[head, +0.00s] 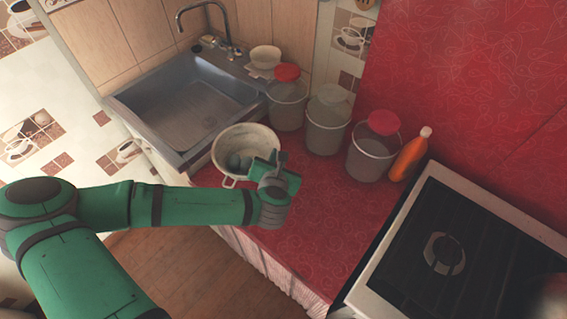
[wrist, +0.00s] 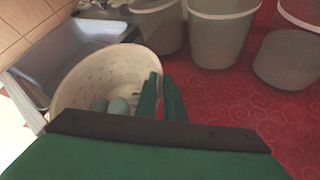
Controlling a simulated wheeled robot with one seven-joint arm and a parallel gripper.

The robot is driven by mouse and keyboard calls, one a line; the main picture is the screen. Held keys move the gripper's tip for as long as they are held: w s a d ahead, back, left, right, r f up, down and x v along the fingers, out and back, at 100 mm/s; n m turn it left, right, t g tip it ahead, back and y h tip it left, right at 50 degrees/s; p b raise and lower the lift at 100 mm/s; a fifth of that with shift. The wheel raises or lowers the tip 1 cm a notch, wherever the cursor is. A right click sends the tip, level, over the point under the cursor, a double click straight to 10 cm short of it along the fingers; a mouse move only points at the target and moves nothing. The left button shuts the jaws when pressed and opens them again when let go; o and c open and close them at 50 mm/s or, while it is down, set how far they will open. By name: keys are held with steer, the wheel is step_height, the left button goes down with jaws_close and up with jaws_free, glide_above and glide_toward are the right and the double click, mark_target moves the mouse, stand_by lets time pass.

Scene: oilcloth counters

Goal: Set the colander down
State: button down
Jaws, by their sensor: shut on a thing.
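The colander (head: 243,139) is a cream bowl with a handle, over the red counter just right of the sink in the head view. My gripper (head: 275,162) is at its right rim. In the wrist view the colander (wrist: 88,78) fills the left middle, and two green fingers (wrist: 162,98) are close together at its right rim, shut on it. A few pale blue-grey egg-like things (wrist: 120,105) lie inside the colander. I cannot tell whether its base touches the counter; my gripper hides part of the rim.
A metal sink (head: 185,112) with a tap is at the left. Lidded buckets (head: 327,125) stand along the back, with an orange bottle (head: 409,155) to their right. A black stove (head: 440,250) is at the right. The red counter (head: 310,215) in front of the buckets is clear.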

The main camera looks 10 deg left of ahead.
steer(key=shift+w+d+f, duration=0.35)
steer(key=shift+w+f, duration=0.05)
steer(key=shift+f, duration=0.65)
steer(key=shift+w+d+f, duration=0.3)
steer(key=shift+w+f, duration=0.05)
steer(key=shift+f, duration=0.65)
steer(key=shift+w+d+f, duration=0.35)
steer(key=shift+w+f, duration=0.05)
steer(key=shift+f, duration=0.65)
steer(key=c, duration=1.8)
jaws_free()
steer(key=shift+f, duration=0.1)
steer(key=shift+c, duration=0.2)
